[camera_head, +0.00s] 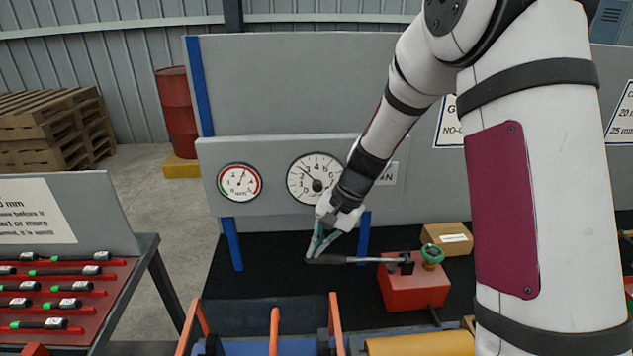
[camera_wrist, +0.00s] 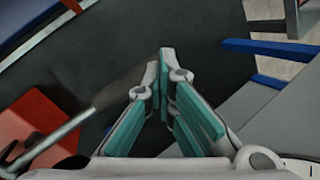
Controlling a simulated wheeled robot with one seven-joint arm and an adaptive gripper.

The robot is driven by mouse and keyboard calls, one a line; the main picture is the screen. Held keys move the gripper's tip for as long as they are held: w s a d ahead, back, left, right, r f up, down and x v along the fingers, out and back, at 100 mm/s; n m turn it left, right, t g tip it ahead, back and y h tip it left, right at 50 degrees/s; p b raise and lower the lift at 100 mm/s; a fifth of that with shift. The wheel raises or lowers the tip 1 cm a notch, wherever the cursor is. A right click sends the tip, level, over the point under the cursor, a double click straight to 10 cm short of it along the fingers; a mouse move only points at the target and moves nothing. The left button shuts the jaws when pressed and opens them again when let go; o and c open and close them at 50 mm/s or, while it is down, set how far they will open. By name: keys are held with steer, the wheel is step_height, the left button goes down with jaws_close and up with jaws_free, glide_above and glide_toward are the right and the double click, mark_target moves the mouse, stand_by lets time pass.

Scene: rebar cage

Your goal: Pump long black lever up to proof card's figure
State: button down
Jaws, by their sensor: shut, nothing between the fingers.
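The long black lever (camera_head: 330,260) lies about level, its metal rod running left from the red pump block (camera_head: 413,288); its dark grip also shows in the wrist view (camera_wrist: 122,88). My gripper (camera_head: 315,257) is shut and empty, its teal fingertips at the outer end of the grip. In the wrist view the closed fingertips (camera_wrist: 160,62) are beside the grip's end; I cannot tell whether they touch. A large white dial (camera_head: 309,190) is on the grey panel behind, its needle pointing up-left. I cannot make out a proof card figure.
A smaller dial with a red and green rim (camera_head: 239,182) is left of the large one. A green knob (camera_head: 432,254) tops the pump block, with a cardboard box (camera_head: 447,238) behind. Orange posts (camera_head: 275,330) stand in front. A red tool rack (camera_head: 70,300) is at left.

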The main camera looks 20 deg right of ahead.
steer(key=shift+f, duration=0.65)
steer(key=shift+a+f+b, duration=0.1)
steer(key=shift+f+b, duration=0.2)
steer(key=shift+f, duration=0.3)
steer(key=w+a+p+v, duration=0.1)
steer(key=p+v, duration=0.2)
steer(key=v, duration=0.8)
steer(key=shift+s+a+r, duration=0.3)
steer(key=shift+r, duration=0.15)
steer(key=shift+f, duration=0.1)
steer(key=shift+a+f, duration=0.3)
steer(key=shift+f, duration=0.25)
steer(key=shift+f, duration=0.1)
